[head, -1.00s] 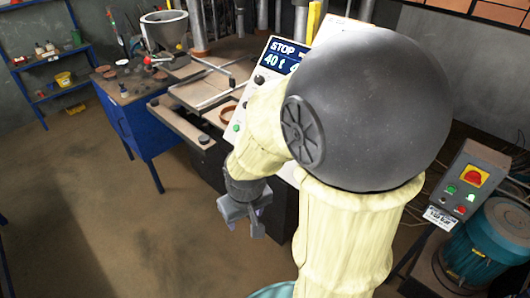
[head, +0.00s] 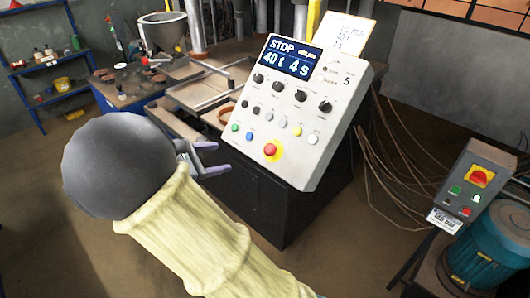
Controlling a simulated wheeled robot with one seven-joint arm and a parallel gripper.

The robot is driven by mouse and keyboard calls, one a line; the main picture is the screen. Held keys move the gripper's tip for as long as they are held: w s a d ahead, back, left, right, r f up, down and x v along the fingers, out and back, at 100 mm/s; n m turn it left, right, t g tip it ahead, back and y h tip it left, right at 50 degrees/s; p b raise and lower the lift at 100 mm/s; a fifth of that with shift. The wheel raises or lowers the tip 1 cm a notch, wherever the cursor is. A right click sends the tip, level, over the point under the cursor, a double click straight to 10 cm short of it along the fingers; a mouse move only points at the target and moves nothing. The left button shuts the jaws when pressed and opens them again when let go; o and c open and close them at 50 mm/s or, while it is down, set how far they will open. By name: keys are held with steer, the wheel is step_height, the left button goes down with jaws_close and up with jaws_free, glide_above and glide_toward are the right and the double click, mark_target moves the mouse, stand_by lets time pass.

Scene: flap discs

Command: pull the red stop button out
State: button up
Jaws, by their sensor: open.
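The red stop button (head: 270,149) sits on a yellow surround low on the sloped white control panel (head: 312,165). The panel's screen (head: 291,58) reads STOP, 40 t and 4 s. My gripper (head: 216,159) is open and empty, left of the red button and apart from it, its two fingers pointing right toward the panel's lower left edge. The gripper's base is partly hidden behind my arm. Whether the button is in or out cannot be told from here.
Several knobs and small coloured buttons (head: 249,136) surround the red button. A grey box with a red switch (head: 479,177) stands at the right above a teal motor (head: 490,250). Cables (head: 385,165) hang right of the panel. A blue workbench (head: 125,100) is at the left.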

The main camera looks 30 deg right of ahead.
mark_target(266, 151)
steer(key=p+x, duration=0.2)
steer(key=x, duration=1.5)
steer(key=shift+d+f, duration=0.15)
steer(key=shift+d, duration=0.05)
